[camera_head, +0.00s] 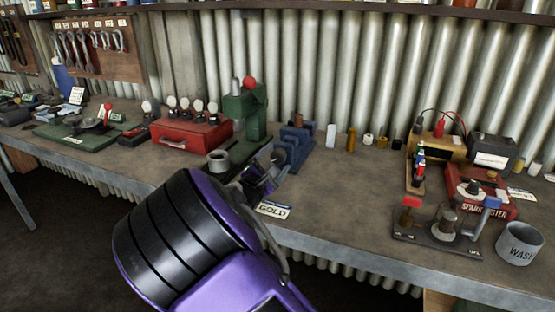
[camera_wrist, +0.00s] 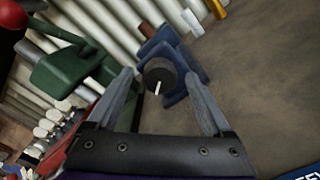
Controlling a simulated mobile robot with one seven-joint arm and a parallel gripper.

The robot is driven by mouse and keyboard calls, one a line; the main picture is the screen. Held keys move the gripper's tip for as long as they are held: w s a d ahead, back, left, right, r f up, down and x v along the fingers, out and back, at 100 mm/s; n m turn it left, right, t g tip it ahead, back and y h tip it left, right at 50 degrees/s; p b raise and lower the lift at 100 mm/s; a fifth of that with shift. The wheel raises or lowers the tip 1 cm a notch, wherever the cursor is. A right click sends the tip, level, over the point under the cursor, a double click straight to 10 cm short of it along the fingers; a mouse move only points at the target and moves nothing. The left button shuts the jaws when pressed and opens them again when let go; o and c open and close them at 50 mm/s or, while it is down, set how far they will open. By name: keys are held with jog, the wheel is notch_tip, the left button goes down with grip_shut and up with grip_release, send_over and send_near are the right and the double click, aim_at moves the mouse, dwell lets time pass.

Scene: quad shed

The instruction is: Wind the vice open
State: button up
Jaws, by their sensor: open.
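The blue vice (camera_head: 296,146) stands on the workbench just beyond my gripper (camera_head: 264,178) in the head view. In the wrist view the vice (camera_wrist: 190,84) is ahead of my gripper (camera_wrist: 159,78). A dark round knob (camera_wrist: 159,70) with a white mark faces me on the front of the vice. My gripper is open, with one finger on each side of the knob in the picture. A gap shows between each finger and the knob, and nothing is held. How deep the fingertips reach cannot be told. My wrist partly hides the vice's front in the head view.
A green press (camera_head: 245,110) with a red ball knob stands close left of the vice, beside a red box (camera_head: 190,137). A card reading GOLD (camera_head: 273,210) lies near the bench's front edge. Small bottles stand behind right. The bench (camera_head: 345,195) is clear right of the vice.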

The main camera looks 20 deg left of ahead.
jog(key=shift+w, duration=0.8)
grip_shut()
